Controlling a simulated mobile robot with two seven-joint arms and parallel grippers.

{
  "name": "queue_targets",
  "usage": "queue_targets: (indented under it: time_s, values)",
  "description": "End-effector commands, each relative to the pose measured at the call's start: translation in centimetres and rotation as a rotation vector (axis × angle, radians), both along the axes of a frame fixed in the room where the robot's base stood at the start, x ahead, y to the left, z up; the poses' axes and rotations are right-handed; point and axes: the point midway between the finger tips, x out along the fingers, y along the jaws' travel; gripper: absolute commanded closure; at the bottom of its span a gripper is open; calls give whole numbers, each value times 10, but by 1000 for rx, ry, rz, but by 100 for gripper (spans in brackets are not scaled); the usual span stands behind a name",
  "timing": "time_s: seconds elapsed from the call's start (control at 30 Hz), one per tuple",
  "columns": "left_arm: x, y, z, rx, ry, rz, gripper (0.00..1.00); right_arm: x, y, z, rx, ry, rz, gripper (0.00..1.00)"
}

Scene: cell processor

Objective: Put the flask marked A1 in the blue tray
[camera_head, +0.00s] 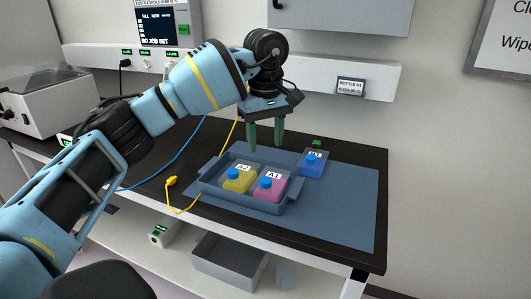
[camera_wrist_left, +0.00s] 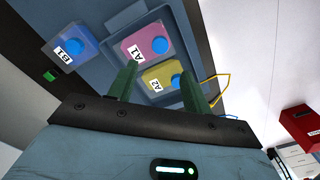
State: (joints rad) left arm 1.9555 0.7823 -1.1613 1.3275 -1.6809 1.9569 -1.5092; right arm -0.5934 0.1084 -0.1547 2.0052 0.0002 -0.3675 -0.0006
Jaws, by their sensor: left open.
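The flask marked A1 (camera_head: 270,189) is pink with a blue cap. It sits inside the blue tray (camera_head: 236,203), beside the yellow flask marked A2 (camera_head: 236,182). My left gripper (camera_head: 265,146) is open and empty above the far side of the tray, fingers pointing down, apart from the flasks. In the left wrist view, A1 (camera_wrist_left: 146,42) and A2 (camera_wrist_left: 161,77) lie in the tray (camera_wrist_left: 184,38), with the gripper fingers (camera_wrist_left: 157,85) spread in front of them. My right gripper is not in view.
A blue flask marked B1 (camera_head: 312,166) stands on the blue mat (camera_head: 345,205), outside the tray to the right. The mat's right part is clear. A yellow cable (camera_head: 171,183) lies left of the tray. A wall ledge (camera_head: 345,78) is behind my gripper.

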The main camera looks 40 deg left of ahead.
Motion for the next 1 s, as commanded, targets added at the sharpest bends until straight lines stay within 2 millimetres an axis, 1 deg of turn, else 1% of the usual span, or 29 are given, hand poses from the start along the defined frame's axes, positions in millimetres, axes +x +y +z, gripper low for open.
queue_targets:
  time_s: [0.03,0.13,0.5,0.57,0.63,0.67,0.77,0.8,0.87,0.9,0.97,1.0]
  values:
    - [0,0,4,0,0,-1,50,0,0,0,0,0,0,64]
    - [0,0,7,0,0,-1,50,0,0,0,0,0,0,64]
    - [0,0,8,0,1,-1,50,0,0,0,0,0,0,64]
    - [0,-3,5,-6,3,-3,50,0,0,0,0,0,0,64]
    - [0,-14,-5,-33,8,-12,50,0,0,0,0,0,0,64]
    - [0,-22,-13,-53,13,-19,50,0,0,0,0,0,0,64]
    - [-4,-64,-48,-167,39,-41,50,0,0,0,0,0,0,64]
    - [-8,-86,-65,-232,56,-46,50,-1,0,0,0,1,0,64]
    - [-18,-122,-90,-343,92,-46,50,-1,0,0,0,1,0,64]
    - [-27,-146,-103,-421,119,-38,50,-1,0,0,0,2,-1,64]
    - [-42,-181,-120,-540,169,-18,50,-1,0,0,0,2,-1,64]
    - [-54,-202,-129,-618,207,3,50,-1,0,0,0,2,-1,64]
